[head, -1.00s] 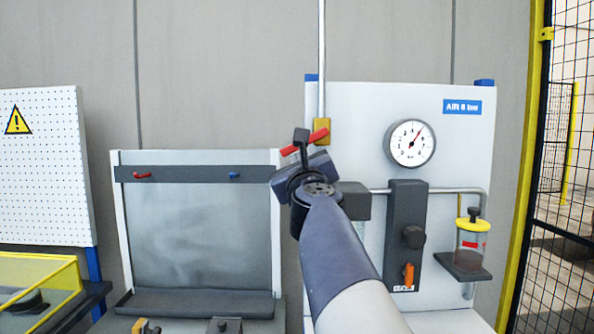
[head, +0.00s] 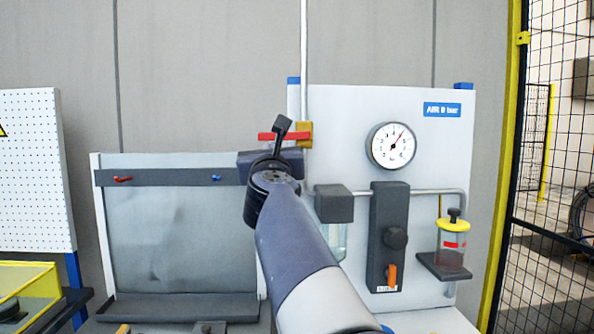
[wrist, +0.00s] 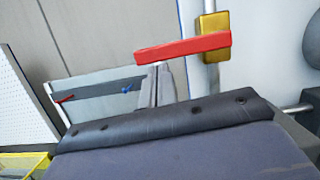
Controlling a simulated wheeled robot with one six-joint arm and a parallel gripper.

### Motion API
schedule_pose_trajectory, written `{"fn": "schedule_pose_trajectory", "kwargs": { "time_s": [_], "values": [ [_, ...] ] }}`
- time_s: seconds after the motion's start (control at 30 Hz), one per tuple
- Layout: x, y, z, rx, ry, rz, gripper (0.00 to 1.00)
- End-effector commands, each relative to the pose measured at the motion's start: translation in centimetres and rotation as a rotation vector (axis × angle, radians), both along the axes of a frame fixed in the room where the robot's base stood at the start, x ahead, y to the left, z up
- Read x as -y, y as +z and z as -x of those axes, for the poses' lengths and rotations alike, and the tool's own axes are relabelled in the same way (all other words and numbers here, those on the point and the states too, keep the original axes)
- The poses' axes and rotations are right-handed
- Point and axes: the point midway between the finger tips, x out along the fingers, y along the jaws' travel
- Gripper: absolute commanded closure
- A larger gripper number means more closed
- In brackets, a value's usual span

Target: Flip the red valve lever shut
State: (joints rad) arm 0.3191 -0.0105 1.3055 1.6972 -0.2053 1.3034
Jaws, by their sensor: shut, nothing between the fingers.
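The red valve lever (head: 268,136) lies about level, sticking out to the left of a yellow valve body (head: 306,140) on the vertical pipe. In the wrist view the lever (wrist: 185,46) crosses the upper middle, with the valve body (wrist: 211,40) at its right end. My gripper (head: 283,122) is shut and empty; its dark fingers overlap the lever in the head view. In the wrist view the gripper's fingers (wrist: 159,70) point up just below the lever's underside. I cannot tell whether they touch it. The wrist housing hides the lower wrist view.
A grey board (head: 175,245) with small red and blue hooks stands left. A mesh fence (head: 550,200) is at right.

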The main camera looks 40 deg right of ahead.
Motion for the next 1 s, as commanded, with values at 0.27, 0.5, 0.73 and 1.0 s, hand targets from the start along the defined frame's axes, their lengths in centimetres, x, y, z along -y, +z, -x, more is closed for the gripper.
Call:
{"fn": "schedule_pose_trajectory", "kwargs": {
  "time_s": [0.27, 0.5, 0.73, 1.0],
  "values": [
    [-0.1, 0.2, 0.0, 0.000, 0.001, 0.000, 1.00],
    [-0.1, 0.2, 0.0, 0.000, 0.000, 0.000, 1.00],
    [0.0, -0.4, -0.1, -0.001, 0.001, 0.001, 1.00],
    [0.1, -3.5, -0.3, -0.001, 0.002, 0.001, 1.00]
  ]
}}
